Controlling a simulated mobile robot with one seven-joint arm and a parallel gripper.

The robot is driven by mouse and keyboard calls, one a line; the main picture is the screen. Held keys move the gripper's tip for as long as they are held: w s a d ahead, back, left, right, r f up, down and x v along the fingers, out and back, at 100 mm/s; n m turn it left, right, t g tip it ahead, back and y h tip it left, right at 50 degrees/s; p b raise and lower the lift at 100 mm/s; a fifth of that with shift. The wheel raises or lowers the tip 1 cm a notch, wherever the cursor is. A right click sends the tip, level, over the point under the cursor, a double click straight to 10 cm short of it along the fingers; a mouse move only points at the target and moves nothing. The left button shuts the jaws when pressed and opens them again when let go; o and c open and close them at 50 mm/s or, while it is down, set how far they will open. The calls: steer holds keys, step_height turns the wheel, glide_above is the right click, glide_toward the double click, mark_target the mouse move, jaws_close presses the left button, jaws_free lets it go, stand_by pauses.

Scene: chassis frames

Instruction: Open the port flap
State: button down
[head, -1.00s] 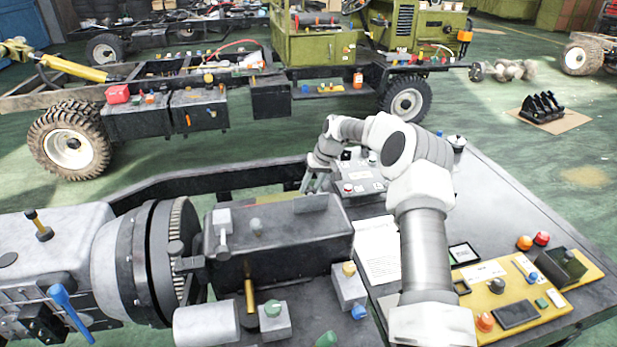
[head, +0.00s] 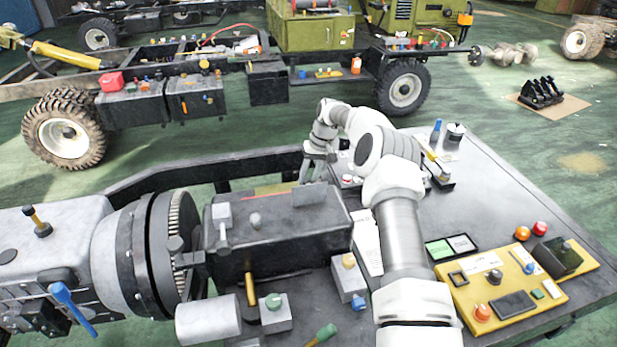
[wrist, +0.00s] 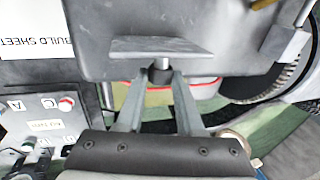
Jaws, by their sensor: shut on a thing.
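The dark grey housing (head: 275,240) lies in the middle of the head view. A flat grey plate, which looks like the port flap (head: 309,195), sits at its far right top edge. In the wrist view the flap (wrist: 160,47) stands out from the housing, with a short knob (wrist: 160,69) under it. My gripper (wrist: 160,82) is shut on this knob, one finger on each side. In the head view my gripper (head: 314,172) is just beyond the flap, its tips partly hidden. How far the flap is open is hard to tell.
A small control box (wrist: 42,115) and a build sheet (wrist: 40,35) lie left of my gripper in the wrist view. A yellow panel (head: 465,300) and a black-framed card (head: 451,247) lie on the bench to the right. A toothed ring (head: 185,220) is left of the housing.

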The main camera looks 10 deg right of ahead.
steer(key=c, duration=0.5)
jaws_free()
steer(key=shift+c, duration=0.2)
steer(key=shift+r, duration=0.1)
steer(key=w+v, duration=0.1)
steer(key=v, duration=1.6)
steer(key=shift+s, duration=0.45)
steer(key=shift+s, duration=0.15)
